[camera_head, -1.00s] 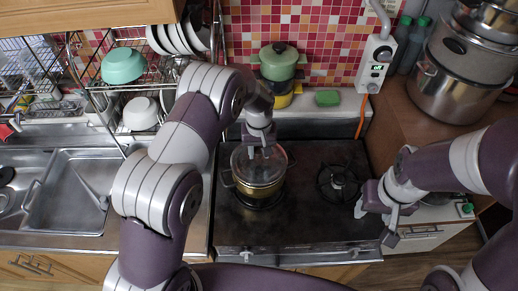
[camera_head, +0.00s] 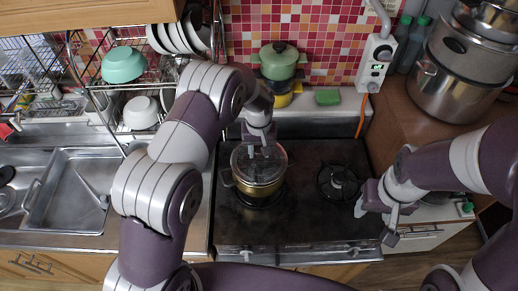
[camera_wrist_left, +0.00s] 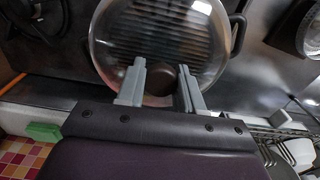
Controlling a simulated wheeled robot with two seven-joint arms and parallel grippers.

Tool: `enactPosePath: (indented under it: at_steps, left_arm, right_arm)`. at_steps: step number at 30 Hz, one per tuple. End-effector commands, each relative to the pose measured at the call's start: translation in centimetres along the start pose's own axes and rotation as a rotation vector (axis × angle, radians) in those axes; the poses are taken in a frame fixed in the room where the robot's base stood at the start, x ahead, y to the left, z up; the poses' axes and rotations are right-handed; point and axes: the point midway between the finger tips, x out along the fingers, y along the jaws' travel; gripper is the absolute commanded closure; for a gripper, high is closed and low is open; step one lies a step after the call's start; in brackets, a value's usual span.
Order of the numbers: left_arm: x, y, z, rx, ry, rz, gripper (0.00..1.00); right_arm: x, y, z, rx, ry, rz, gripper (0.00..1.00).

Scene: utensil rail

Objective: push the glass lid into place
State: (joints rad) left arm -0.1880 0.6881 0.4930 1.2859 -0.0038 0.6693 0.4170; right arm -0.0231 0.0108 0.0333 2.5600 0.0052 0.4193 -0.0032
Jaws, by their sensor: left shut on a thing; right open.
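The glass lid (camera_head: 275,160) is a clear disc with a rim, lying over the gold-coloured pot (camera_head: 258,188) on the left burner of the stove. It also fills the upper middle of the left wrist view (camera_wrist_left: 150,30). My left gripper (camera_head: 260,152) comes down over the lid from behind. In the left wrist view its two fingers (camera_wrist_left: 160,82) stand apart with the dark lid knob between them, and it is shut on this knob. Whether the lid rim sits fully on the pot cannot be told. My right gripper (camera_head: 375,222) is open and empty at the stove's front right.
The right burner (camera_head: 338,183) is bare. A green pot (camera_head: 279,62) stands on a yellow one behind the stove, beside a green sponge (camera_head: 327,97). The sink (camera_head: 70,190) and dish rack are at left; large steel pots (camera_head: 455,85) stand at right.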

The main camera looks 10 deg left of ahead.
Motion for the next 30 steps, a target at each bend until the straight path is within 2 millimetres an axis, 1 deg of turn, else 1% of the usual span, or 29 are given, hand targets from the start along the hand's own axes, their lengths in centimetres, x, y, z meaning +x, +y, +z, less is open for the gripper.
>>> enactPosePath:
  at_steps: [5,30]
  left_arm:
    - [0.1,0.0,0.0,0.000,0.001,0.000,1.00]
    - [1.8,0.0,0.0,0.000,0.001,0.000,1.00]
  right_arm:
    - [0.1,0.0,0.0,0.000,0.000,0.000,0.46]
    - [1.3,0.0,0.1,0.000,0.000,0.000,0.46]
